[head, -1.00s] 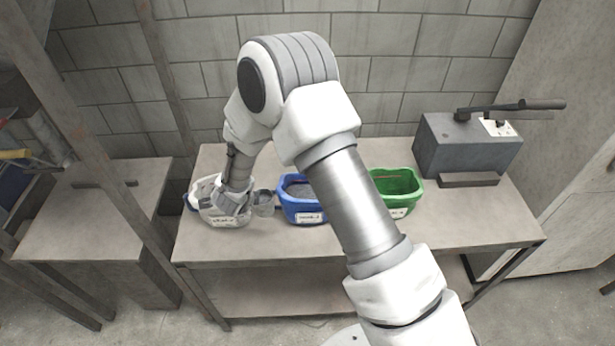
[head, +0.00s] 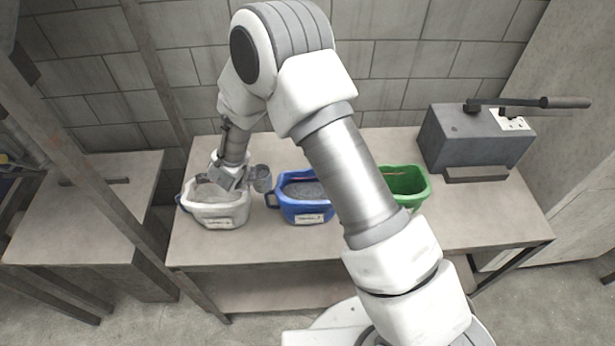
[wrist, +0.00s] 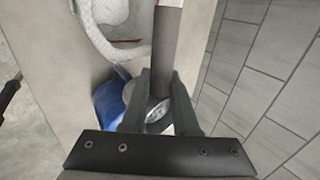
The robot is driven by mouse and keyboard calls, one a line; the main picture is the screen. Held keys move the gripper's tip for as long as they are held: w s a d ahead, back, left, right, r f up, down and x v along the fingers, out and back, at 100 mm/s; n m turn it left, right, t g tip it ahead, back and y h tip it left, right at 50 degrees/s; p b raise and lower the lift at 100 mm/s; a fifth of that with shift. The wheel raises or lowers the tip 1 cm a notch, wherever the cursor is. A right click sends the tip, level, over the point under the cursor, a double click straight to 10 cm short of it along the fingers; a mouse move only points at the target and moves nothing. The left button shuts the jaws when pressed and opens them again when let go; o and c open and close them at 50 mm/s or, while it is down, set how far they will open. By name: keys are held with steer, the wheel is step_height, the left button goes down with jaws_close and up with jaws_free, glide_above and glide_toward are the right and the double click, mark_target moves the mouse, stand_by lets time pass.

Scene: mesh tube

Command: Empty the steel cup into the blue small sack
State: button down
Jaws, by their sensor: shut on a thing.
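The small grey steel cup (head: 262,178) is held just off the right side of my gripper (head: 244,179), in the gap between the white sack (head: 216,212) and the blue small sack (head: 305,206). It looks upright, with its mouth up; its contents are too small to tell. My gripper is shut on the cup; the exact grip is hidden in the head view. The blue sack stands open, with grey material inside. In the wrist view, a dark rod runs between my fingers (wrist: 162,88), and part of a blue sack (wrist: 108,103) shows behind them.
A green sack (head: 412,190) stands right of the blue one, partly hidden by my arm. A grey machine with a lever (head: 470,140) stands at the right end of the table (head: 240,250). A post (head: 75,170) rises at the left. The table front is clear.

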mark_target(259, 166)
steer(key=shift+w, duration=0.4)
steer(key=shift+d+r, duration=0.1)
steer(key=shift+d+r+m+y, duration=0.3)
steer(key=shift+d+r+y, duration=0.1)
steer(key=shift+d+y, duration=0.3)
steer(key=shift+d+r+m+y, duration=0.25)
steer(key=shift+d+r+y, duration=0.3)
steer(key=shift+d+y, duration=0.2)
steer(key=shift+d+r+m+y, duration=0.25)
steer(key=shift+d+r+y, duration=0.3)
steer(key=shift+d+y, duration=0.15)
steer(key=shift+d+r+y, duration=0.35)
steer(key=shift+d+y, duration=0.2)
steer(key=shift+d, duration=0.05)
steer(key=shift+d+r+m, duration=0.1)
steer(key=shift+d+m, duration=0.1)
steer(key=shift+m, duration=0.1)
